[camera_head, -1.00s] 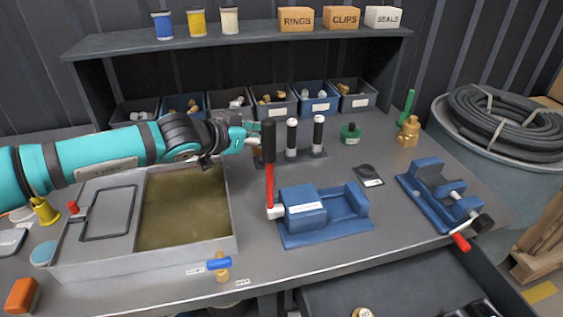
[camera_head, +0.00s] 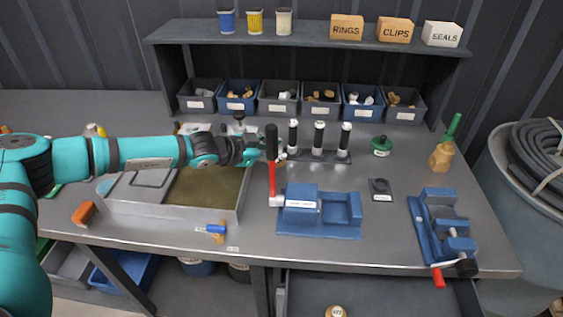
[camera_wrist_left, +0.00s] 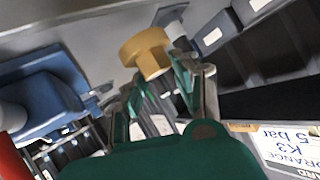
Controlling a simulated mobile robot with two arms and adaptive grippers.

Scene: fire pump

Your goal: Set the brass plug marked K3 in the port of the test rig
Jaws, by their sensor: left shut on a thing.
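My left gripper (camera_head: 258,151) is low over the bench, beside the black-topped red lever (camera_head: 271,150). In the left wrist view its green fingers (camera_wrist_left: 163,88) are closed on a brass plug (camera_wrist_left: 147,51) with a wide round head. No mark shows on the plug. The test rig appears to be the blue body (camera_head: 318,212) with a white label, right of the gripper; it also shows in the left wrist view (camera_wrist_left: 48,95). I cannot make out its port. A card reading K3, 5 bar (camera_wrist_left: 285,145) appears upside down in the left wrist view. My right gripper is out of view.
A shallow tray (camera_head: 170,211) of murky liquid lies below my left arm. Several black-and-white cylinders (camera_head: 319,138) stand behind the rig. A blue vise (camera_head: 440,230) is at right. Small bins (camera_head: 278,100) line the back. A drawer (camera_head: 400,290) is open in front.

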